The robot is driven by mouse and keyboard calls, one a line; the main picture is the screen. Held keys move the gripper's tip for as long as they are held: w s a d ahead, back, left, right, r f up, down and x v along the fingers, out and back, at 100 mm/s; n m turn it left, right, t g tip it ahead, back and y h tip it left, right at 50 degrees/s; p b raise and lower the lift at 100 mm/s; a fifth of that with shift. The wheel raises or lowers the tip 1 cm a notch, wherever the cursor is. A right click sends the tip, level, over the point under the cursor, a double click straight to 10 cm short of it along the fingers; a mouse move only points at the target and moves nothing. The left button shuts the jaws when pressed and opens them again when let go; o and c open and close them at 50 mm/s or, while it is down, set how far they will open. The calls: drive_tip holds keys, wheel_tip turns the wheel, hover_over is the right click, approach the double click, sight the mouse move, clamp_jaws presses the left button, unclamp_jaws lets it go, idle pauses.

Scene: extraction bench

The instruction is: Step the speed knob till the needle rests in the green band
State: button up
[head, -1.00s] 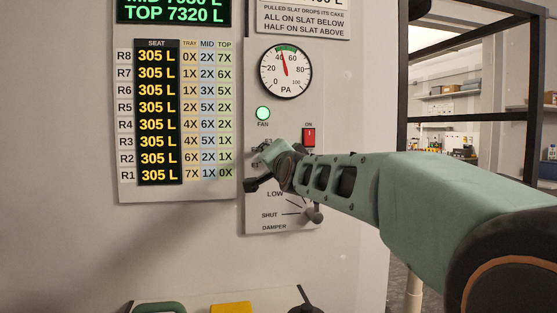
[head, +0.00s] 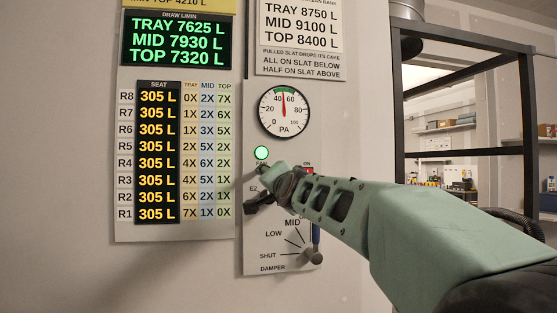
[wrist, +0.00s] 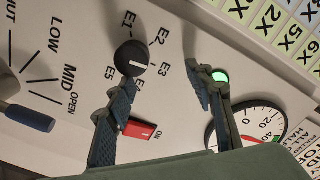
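The round PA gauge (head: 284,112) has a green band at its top. In the head view its red needle stands nearly upright between 40 and 60, under the band. In the wrist view the gauge (wrist: 244,128) is partly hidden. The black speed knob (wrist: 131,58) with a white mark sits among labels E1 to E5; the mark points to the lower right side, its exact label unclear. My gripper (wrist: 160,72) is open and empty, its left finger close to the knob's lower edge; contact is unclear. In the head view my gripper (head: 259,189) hides the knob.
A lit green fan lamp (head: 261,153) and a red ON switch (wrist: 139,129) are close to my fingers. A seat readout board (head: 157,156) is at left, under the green draw display (head: 177,39). A dark frame (head: 465,154) stands right.

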sight(268, 158)
drive_tip(key=shift+s+a+r, duration=0.1)
drive_tip(key=shift+a+r, duration=0.05)
drive_tip(key=shift+r, duration=1.4)
drive_tip(key=shift+a+r, duration=0.15)
drive_tip(key=shift+r, duration=1.4)
drive_tip(key=shift+d, duration=0.1)
